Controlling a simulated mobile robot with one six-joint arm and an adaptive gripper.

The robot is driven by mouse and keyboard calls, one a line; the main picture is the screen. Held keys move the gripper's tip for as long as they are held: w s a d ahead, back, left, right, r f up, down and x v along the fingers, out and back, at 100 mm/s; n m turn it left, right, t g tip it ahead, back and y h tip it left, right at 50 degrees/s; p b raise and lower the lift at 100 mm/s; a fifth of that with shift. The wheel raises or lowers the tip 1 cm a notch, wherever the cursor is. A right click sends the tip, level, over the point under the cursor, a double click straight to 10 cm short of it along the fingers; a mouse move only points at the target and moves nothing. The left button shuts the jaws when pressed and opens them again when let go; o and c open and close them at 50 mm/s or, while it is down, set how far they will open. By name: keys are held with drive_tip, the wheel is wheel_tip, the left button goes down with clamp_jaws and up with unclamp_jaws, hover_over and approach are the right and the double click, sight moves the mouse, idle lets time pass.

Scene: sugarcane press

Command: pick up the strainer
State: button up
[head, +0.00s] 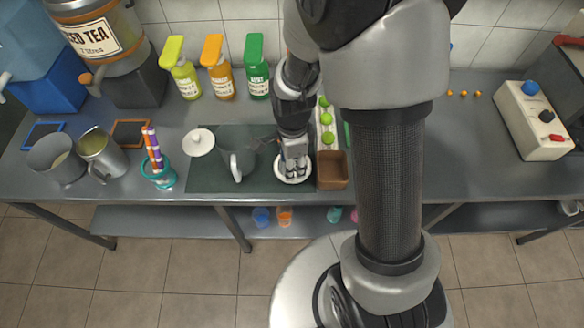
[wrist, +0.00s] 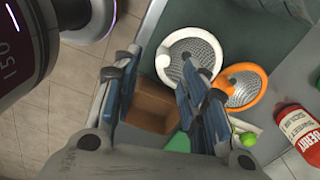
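A white-rimmed round mesh strainer (wrist: 199,55) lies on the dark mat in the wrist view, partly covered by a fingertip. An orange-rimmed strainer (wrist: 247,84) lies beside it on the right. In the head view the white strainer's rim (head: 293,181) shows on the mat under my gripper (head: 294,160); I cannot make out the orange one there. In the wrist view my gripper (wrist: 160,65) has its two fingers spread apart with nothing between them. One fingertip overlaps the white rim; I cannot tell whether it touches.
A brown box (head: 332,171) stands just right of the white strainer. A glass jug (head: 241,165) and a white lid (head: 198,142) are to the left on the mat (head: 205,178). Limes (head: 327,119) sit behind the box. A red bottle (wrist: 300,130) stands at right in the wrist view.

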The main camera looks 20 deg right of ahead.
sight(279, 168)
drive_tip(key=f+b, duration=0.1)
drive_tip(key=f, duration=0.1)
drive_tip(key=f+b, duration=0.1)
drive_tip(key=f, duration=0.2)
drive_tip(key=f+b, duration=0.1)
drive_tip(key=f, duration=0.2)
drive_tip(key=shift+w+d+f, duration=0.15)
drive_tip(key=shift+w+d, duration=0.1)
drive_tip(key=shift+w, duration=0.05)
drive_tip(key=shift+c, duration=0.5)
clamp_jaws()
